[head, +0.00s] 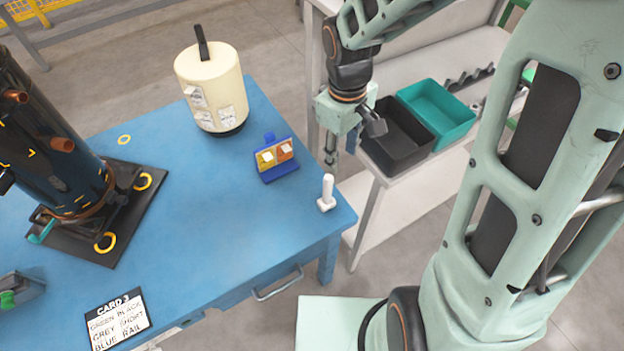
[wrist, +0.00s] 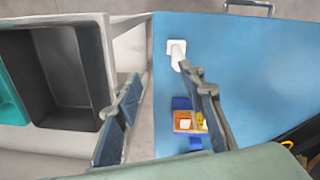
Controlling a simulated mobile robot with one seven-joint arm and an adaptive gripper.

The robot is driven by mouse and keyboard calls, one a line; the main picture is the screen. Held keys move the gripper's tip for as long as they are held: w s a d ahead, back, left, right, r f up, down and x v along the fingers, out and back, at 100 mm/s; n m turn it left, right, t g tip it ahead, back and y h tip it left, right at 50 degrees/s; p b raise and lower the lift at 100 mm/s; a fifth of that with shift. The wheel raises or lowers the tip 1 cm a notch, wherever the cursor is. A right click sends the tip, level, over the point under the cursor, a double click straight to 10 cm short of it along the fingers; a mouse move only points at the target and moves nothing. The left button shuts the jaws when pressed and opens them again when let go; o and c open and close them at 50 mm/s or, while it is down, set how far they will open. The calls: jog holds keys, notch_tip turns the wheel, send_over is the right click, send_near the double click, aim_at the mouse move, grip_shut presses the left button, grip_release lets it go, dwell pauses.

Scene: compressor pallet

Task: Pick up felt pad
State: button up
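A small blue holder (head: 278,168) stands on the blue table, with a yellow and an orange section. Each section bears a small pale square piece; the piece on the orange section (head: 286,148) may be a felt pad, but I cannot tell. The holder also shows in the wrist view (wrist: 181,103), partly hidden behind a finger, with the pale piece on orange (wrist: 186,123). My gripper (head: 331,152) hangs fingers down beyond the table's right edge, to the right of the holder. In the wrist view my gripper (wrist: 160,105) has its fingers wide apart and nothing between them.
A white upright peg on a square base (head: 326,194) stands near the table's right corner. A black bin (head: 400,150) and a teal bin (head: 437,112) sit on the shelf at right. A cream canister (head: 212,85) and a dark compressor (head: 50,150) stand on the table.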

aim_at(328, 185)
jog(key=shift+s+a+f, duration=0.15)
jog(key=shift+s+a, duration=0.15)
jog(key=shift+a, duration=0.3)
jog(key=shift+s+a+f, duration=0.15)
jog(key=shift+s+a, duration=0.1)
jog(key=shift+a, duration=0.35)
notch_tip(328, 185, down, 5)
jog(key=shift+s+a+r+b, duration=0.1)
jog(key=shift+b, duration=0.35)
jog(key=shift+f+b, duration=0.35)
jog(key=shift+f, duration=2.6)
jog(key=shift+c, duration=0.3)
grip_shut()
